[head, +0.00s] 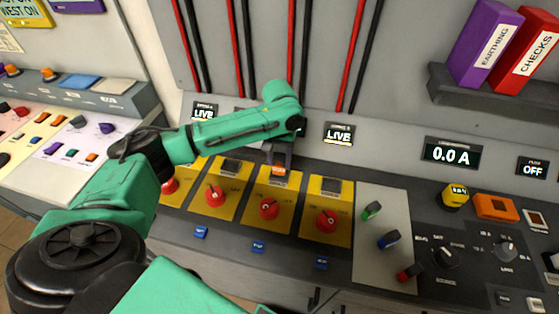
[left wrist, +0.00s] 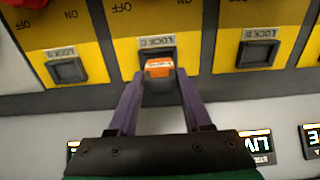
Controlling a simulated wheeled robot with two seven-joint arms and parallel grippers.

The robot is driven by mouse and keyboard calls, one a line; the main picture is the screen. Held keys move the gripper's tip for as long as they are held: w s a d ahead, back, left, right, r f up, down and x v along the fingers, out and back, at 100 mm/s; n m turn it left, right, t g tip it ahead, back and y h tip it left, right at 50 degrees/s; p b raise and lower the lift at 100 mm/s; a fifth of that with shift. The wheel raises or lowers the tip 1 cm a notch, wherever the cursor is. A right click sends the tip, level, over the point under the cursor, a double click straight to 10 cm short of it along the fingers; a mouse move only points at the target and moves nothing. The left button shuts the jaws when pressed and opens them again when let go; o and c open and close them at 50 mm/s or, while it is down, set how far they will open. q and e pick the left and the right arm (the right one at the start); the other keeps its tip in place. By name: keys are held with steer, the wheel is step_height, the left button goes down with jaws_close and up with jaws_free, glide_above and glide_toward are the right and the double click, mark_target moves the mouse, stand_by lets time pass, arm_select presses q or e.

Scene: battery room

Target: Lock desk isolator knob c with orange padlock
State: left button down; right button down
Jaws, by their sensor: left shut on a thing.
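My left gripper (head: 281,160) reaches down to the top of knob c's yellow panel (head: 263,229). It is shut on the orange padlock (head: 279,172). In the left wrist view the padlock (left wrist: 159,67) sits between the purple fingers (left wrist: 157,92), right at the dark holder under the LOCK C label (left wrist: 156,42). I cannot tell whether the padlock is seated in it or just above it. The red isolator knob c (head: 268,208) is on the same panel, nearer me; its exact setting is too small to read. My right gripper is not in view.
Similar yellow panels flank it, with red knobs (head: 215,194) (head: 326,220) and dark lock holders (left wrist: 259,53) (left wrist: 66,70). A LIVE display (head: 339,135) stands behind. Grey panel with coloured levers (head: 388,240) lies right. A shelf with binders (head: 483,44) is upper right.

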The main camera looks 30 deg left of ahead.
arm_select(q)
steer(key=shift+f, duration=0.3)
steer(key=shift+d+r, duration=0.1)
steer(key=shift+r, duration=0.05)
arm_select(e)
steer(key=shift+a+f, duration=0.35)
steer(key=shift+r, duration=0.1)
arm_select(q)
steer(key=shift+r+p, duration=0.1)
steer(key=shift+p, duration=0.5)
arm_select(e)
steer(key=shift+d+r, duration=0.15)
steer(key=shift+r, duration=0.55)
